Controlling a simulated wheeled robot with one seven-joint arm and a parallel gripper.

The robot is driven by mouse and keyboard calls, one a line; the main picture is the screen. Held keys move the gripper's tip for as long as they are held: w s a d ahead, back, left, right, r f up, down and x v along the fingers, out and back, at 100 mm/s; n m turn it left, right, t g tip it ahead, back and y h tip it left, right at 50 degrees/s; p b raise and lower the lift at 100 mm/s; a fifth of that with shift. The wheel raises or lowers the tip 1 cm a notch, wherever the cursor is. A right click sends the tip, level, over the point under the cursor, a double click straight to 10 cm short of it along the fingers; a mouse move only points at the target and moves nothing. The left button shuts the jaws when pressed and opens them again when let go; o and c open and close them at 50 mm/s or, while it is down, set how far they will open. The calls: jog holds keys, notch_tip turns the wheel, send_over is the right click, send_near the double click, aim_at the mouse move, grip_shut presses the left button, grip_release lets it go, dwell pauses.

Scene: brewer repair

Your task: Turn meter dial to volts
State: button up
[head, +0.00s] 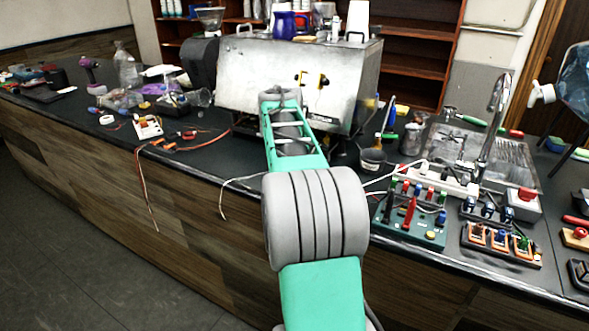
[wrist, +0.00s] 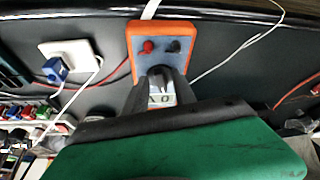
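The meter (wrist: 161,32) is an orange-cased device with a blue-grey face at the top centre of the wrist view. A red jack and a black jack show on its face. My gripper (wrist: 160,78) reaches onto the face, its dark fingers on either side of the dial area. A pale patch with dark marks, perhaps the display, shows between the fingers. In the head view my arm hides the gripper and the meter.
A white plate with a blue plug (wrist: 57,69) lies left of the meter, with white and red cables around. In the head view, the metal brewer (head: 300,80) stands behind my arm. A green terminal board (head: 408,222) and a sink (head: 470,150) are at right.

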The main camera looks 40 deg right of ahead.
jog(key=v, duration=0.8)
jog(key=shift+p, duration=0.35)
jog(key=shift+f, duration=0.1)
